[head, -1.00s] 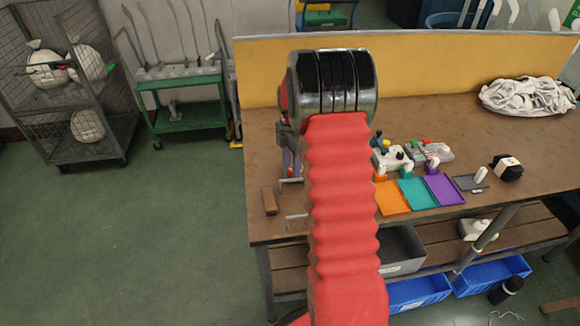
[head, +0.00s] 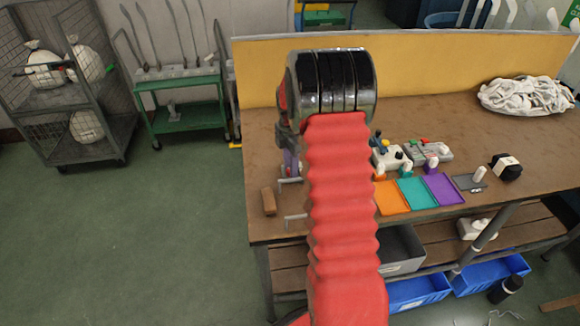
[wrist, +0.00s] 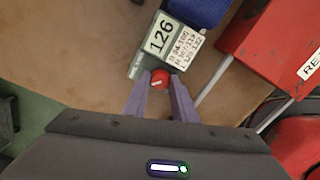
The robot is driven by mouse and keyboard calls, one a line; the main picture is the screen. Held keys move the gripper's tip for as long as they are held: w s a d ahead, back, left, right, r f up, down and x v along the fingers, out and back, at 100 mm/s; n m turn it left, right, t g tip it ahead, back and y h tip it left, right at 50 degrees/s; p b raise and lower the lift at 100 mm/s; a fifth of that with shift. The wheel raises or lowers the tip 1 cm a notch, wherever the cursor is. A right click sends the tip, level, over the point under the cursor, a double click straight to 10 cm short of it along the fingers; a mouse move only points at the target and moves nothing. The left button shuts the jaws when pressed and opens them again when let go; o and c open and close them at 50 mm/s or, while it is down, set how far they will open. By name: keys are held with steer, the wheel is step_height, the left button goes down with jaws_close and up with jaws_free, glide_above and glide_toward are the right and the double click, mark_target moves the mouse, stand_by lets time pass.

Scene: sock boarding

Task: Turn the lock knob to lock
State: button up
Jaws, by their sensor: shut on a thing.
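The red lock knob (wrist: 160,77) sits at the lower edge of a grey-green plate (wrist: 137,66) in the wrist view. A small pale mark shows on its face. The plate bears a label reading 126 and a second card of small print. My gripper (wrist: 160,84) has its two purple fingers on either side of the knob, shut on it. In the head view my gripper (head: 291,163) is mostly hidden behind my red-sleeved arm, above the left end of the workbench, and the knob is hidden there.
In the wrist view a red box (wrist: 262,48) lies right of the plate, with metal rods beside it, and a blue thing (wrist: 198,11) is above. In the head view, orange (head: 391,198), teal (head: 416,193) and purple (head: 443,189) trays stand right of my arm.

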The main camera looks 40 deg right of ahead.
steer(key=shift+w+r+m, duration=0.1)
steer(key=shift+w+m, duration=0.1)
steer(key=shift+m, duration=0.3)
steer(key=m, duration=0.3)
steer(key=shift+m, duration=0.3)
steer(key=shift+r+m, duration=0.1)
steer(key=shift+m, duration=2.1)
steer(key=shift+w, duration=0.1)
steer(key=o, duration=1)
steer(key=shift+o, duration=0.2)
steer(key=shift+s, duration=0.2)
